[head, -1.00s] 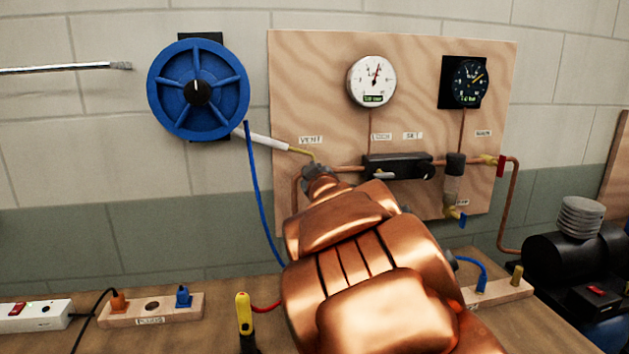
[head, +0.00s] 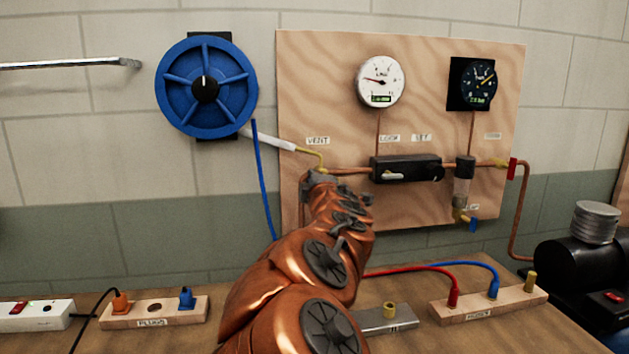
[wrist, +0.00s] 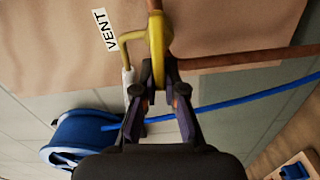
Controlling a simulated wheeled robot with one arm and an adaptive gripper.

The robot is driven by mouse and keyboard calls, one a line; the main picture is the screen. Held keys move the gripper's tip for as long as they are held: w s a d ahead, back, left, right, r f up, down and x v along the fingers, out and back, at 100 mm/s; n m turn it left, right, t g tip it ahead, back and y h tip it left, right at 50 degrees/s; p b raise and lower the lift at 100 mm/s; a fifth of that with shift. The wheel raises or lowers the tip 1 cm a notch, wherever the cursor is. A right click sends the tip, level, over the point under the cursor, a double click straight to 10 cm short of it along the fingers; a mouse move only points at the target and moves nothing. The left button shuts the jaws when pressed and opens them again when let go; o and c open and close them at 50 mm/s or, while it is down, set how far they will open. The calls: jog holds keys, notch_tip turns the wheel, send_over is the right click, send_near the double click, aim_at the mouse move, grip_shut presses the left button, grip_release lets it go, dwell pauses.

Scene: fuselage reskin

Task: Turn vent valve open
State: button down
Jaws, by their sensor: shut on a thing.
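The vent valve (wrist: 157,35) is a yellow brass fitting in the wrist view, next to the VENT label (wrist: 105,31) on the plywood panel. My gripper (wrist: 158,70) is shut on the valve's yellow handle, with a dark finger on either side of it. Part of the handle shows between the fingers; the rest is hidden. In the head view my gripper (head: 320,174) is at the pipe just below the VENT label (head: 318,140), and my arm hides most of the valve.
A blue hose reel (head: 207,115) hangs on the wall to the left. The panel (head: 340,60) carries a white gauge (head: 381,82), a dark gauge (head: 479,82) and a black regulator block (head: 392,174). Socket blocks stand on the bench, with a black compressor (head: 575,265) at right.

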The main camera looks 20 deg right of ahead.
jog(key=shift+f+n, duration=0.15)
jog(key=shift+n, duration=0.45)
jog(key=c, duration=1.2)
grip_release()
jog(key=shift+c, duration=0.2)
jog(key=s+a, duration=0.2)
jog(key=s, duration=0.9)
jog(key=shift+s+a, duration=0.25)
jog(key=shift+s, duration=0.15)
jog(key=shift+d, duration=0.1)
